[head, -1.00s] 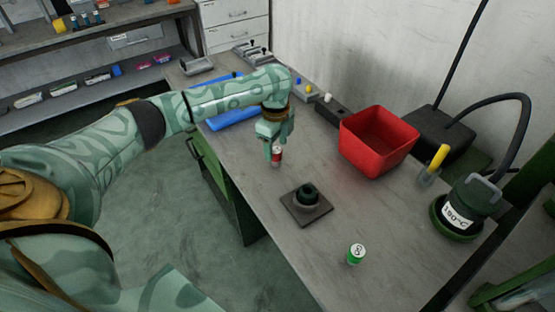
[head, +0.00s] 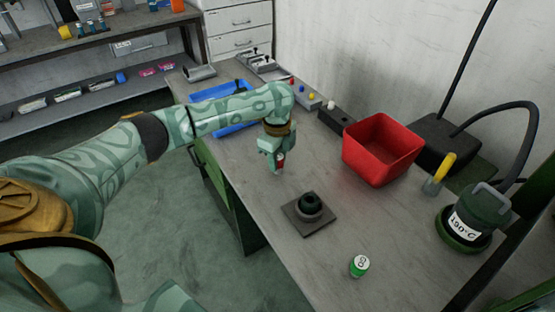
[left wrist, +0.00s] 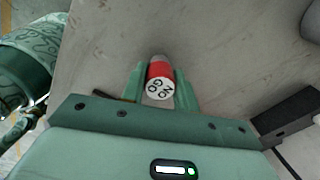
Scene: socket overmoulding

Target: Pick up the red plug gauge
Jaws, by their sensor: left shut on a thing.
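The red plug gauge (left wrist: 160,80) sits between the two fingers of my left gripper (left wrist: 160,88) in the left wrist view. Its white end reads "NO GO". My left gripper is shut on it. In the head view the left gripper (head: 275,163) hangs over the workbench, and a bit of the red gauge (head: 281,160) shows between its fingers. From these views I cannot tell if the gauge's lower end touches the bench. My right gripper does not show.
A green gauge (head: 359,266) stands nearer on the bench (head: 400,215). A dark square plate with a round socket (head: 309,207) lies between. A red bin (head: 382,152) and a pot marked 190°C (head: 474,217) stand to the right. A blue tray (head: 205,93) lies behind the arm.

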